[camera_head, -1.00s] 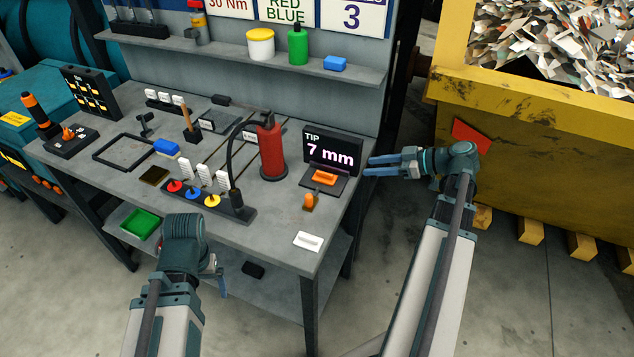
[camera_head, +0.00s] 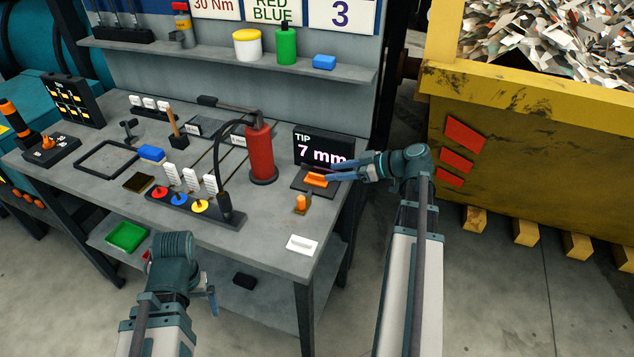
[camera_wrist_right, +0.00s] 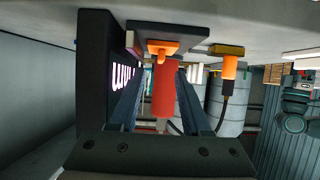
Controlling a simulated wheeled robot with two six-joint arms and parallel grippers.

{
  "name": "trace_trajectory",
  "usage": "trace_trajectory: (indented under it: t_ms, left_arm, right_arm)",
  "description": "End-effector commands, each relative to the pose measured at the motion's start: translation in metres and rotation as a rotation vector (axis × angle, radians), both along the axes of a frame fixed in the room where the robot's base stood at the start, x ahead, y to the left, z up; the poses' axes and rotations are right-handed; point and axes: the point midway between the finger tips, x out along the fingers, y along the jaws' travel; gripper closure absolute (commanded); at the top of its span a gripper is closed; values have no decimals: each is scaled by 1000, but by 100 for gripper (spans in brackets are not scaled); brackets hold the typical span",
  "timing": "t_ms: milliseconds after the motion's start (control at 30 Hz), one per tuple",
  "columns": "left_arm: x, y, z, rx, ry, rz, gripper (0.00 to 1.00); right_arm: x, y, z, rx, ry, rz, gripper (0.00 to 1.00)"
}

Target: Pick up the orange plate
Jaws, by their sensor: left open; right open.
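The orange plate (camera_head: 316,180) is small and lies on a dark pad in front of the "7 mm" display (camera_head: 322,148) at the right of the workbench. My right gripper (camera_head: 333,172) is open and empty, with its fingers reaching in from the right close to the plate. In the right wrist view the plate (camera_wrist_right: 163,47) shows just beyond and between the two open fingertips (camera_wrist_right: 163,72). I cannot tell whether they touch it. My left gripper (camera_head: 212,300) hangs in front of the bench, low and away from the plate.
A red cylinder (camera_head: 261,155) with a black hose stands left of the plate. An orange-topped plug (camera_head: 301,204) and a white block (camera_head: 301,244) are nearer the bench's front. The yellow container (camera_head: 520,150) is to the right.

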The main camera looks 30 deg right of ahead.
Motion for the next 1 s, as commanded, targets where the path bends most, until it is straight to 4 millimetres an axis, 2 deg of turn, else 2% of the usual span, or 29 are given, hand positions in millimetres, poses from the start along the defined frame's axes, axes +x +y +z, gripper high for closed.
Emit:
trace_trajectory:
  t_ms: [267, 533, 800, 1000]
  left_arm:
    - [0, 0, -7, 0, 0, 0, 6]
    - [0, 0, -25, 0, 0, 0, 6]
    - [0, 0, -24, 0, 0, 0, 6]
    - [0, 0, -24, 0, 0, 0, 6]
  right_arm:
    - [6, 5, -7, -1, -1, 0, 52]
    - [31, 27, -25, 0, 0, 2, 52]
    - [35, 30, -24, 0, 0, -1, 52]
    - [34, 30, -24, 0, 0, -1, 88]
